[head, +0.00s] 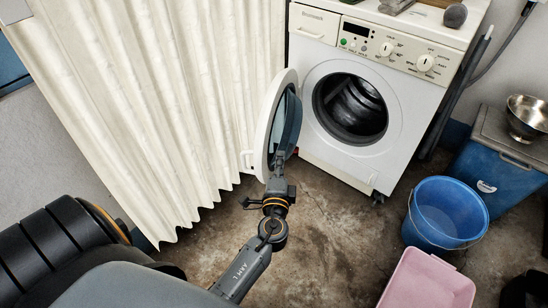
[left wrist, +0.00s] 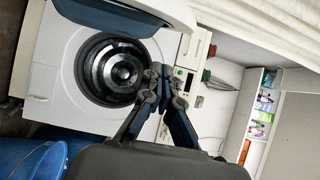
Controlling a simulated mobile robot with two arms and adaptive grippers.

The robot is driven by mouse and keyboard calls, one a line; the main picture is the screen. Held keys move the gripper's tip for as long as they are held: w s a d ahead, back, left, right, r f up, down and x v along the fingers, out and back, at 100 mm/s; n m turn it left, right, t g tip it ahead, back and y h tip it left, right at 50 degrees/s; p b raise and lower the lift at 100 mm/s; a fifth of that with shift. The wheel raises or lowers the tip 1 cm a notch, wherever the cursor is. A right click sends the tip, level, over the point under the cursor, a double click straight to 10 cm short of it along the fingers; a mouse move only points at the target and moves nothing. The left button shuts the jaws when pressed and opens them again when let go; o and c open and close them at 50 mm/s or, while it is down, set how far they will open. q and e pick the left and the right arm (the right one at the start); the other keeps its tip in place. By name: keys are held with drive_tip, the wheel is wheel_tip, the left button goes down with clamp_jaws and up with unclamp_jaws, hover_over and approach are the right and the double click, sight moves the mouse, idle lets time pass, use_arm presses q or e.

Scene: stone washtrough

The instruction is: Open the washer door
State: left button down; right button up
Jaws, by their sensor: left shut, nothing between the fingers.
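The white washer (head: 362,110) stands at the back, with its round door opening (head: 350,108) uncovered and a dark drum inside. The washer door (head: 265,125) stands swung out to the left, seen almost edge-on in the head view. In the left wrist view the door (left wrist: 125,14) shows at the top, and the drum (left wrist: 112,70) is in plain sight. My left gripper (head: 279,160) is at the lower right part of the open door in the head view; I cannot tell whether it touches. In the left wrist view its fingers (left wrist: 160,78) are shut and empty. My right gripper is not in view.
A cream curtain (head: 150,90) hangs left of the door, close to it. A blue bucket (head: 445,213), a pink basin (head: 428,282) and a blue box (head: 495,165) with a metal bowl (head: 527,115) stand at the right. The floor before the washer is clear.

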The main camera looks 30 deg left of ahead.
sight(268, 139)
use_arm(q)
drive_tip(key=x, duration=0.8)
drive_tip(key=s+a, duration=0.1)
drive_tip(key=a, duration=0.2)
drive_tip(key=s+a+m+h, duration=0.1)
drive_tip(key=a, duration=0.2)
drive_tip(key=s+a+t+h+b, duration=0.1)
drive_tip(key=a, duration=0.3)
drive_tip(key=shift+s+f+m, duration=0.2)
drive_tip(key=shift+f+m, duration=0.2)
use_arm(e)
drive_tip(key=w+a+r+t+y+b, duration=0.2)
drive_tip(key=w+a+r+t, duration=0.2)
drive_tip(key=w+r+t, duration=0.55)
use_arm(q)
drive_tip(key=a+m+t+h+b, duration=0.1)
drive_tip(key=a+h+b, duration=0.3)
drive_tip(key=a, duration=0.6)
drive_tip(key=shift+s+a+r+m+h, duration=0.15)
drive_tip(key=shift+s+r+m+h, duration=0.25)
drive_tip(key=shift+m, duration=0.5)
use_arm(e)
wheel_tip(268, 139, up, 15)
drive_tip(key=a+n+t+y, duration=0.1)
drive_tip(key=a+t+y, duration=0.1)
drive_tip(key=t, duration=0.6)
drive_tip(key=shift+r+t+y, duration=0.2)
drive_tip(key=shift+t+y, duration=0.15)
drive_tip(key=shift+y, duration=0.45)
